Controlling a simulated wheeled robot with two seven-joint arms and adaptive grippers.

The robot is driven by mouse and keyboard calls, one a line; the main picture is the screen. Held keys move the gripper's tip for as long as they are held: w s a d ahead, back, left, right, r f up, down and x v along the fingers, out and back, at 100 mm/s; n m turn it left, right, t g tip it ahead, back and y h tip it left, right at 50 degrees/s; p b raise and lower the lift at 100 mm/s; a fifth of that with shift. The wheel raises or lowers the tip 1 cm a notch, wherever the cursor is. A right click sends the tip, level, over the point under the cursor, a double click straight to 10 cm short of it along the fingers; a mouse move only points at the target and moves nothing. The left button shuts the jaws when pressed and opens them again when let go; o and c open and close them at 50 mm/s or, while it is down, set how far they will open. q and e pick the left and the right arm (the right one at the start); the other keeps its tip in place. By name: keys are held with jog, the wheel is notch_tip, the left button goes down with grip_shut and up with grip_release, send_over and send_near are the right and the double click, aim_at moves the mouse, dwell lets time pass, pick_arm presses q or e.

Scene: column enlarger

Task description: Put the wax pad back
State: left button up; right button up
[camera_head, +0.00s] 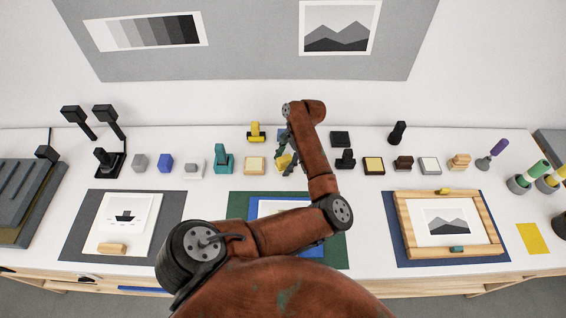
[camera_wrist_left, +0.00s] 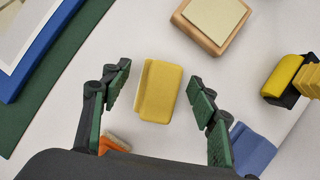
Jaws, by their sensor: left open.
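A yellow block (camera_wrist_left: 160,92) with a raised lip lies on the white table in the left wrist view. I take it for the wax pad, though nothing labels it. In the head view it is the yellow piece (camera_head: 284,161) partly hidden beside my arm. My left gripper (camera_head: 289,150) is open above it. In the left wrist view the green-padded fingers (camera_wrist_left: 160,78) stand on either side of the block, apart from it, with nothing between them in their grip. My right gripper is out of view.
A wooden box with a cream top (camera_wrist_left: 212,22) stands near the block. A blue piece (camera_wrist_left: 254,149) and an orange piece (camera_wrist_left: 117,143) lie close to the fingers. A yellow-and-black piece (camera_wrist_left: 291,80) is at right. A wooden frame (camera_head: 405,228) lies at front right.

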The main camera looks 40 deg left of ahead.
pick_arm(q)
jog(key=shift+v, duration=4.05)
jog(key=v, duration=1.2)
jog(key=shift+w+d+f, duration=0.1)
